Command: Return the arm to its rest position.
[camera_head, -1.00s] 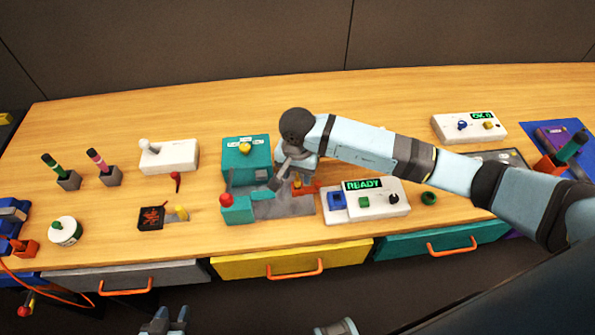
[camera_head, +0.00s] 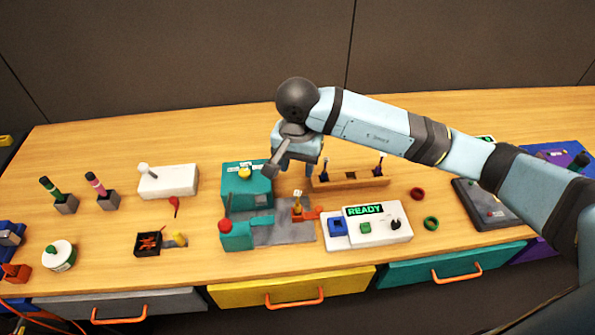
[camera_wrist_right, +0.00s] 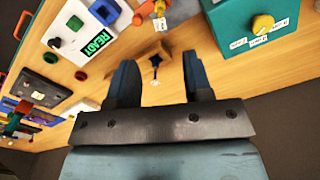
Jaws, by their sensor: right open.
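My right arm (camera_head: 378,126) reaches in from the right across the table. Its right gripper (camera_head: 276,164) hangs above the table beside the teal box with a yellow knob (camera_head: 246,183), apart from the things below. In the right wrist view the two dark fingers of the right gripper (camera_wrist_right: 158,68) stand apart with nothing between them. The teal box also shows there (camera_wrist_right: 258,28). My left gripper is not in view.
Below are a grey plate (camera_head: 280,234) with a red-topped teal block (camera_head: 236,235) and a white READY panel (camera_head: 380,234). A wooden rack (camera_head: 350,181) stands behind the panel. A white box (camera_head: 168,181) lies left. Bare table lies at the back left.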

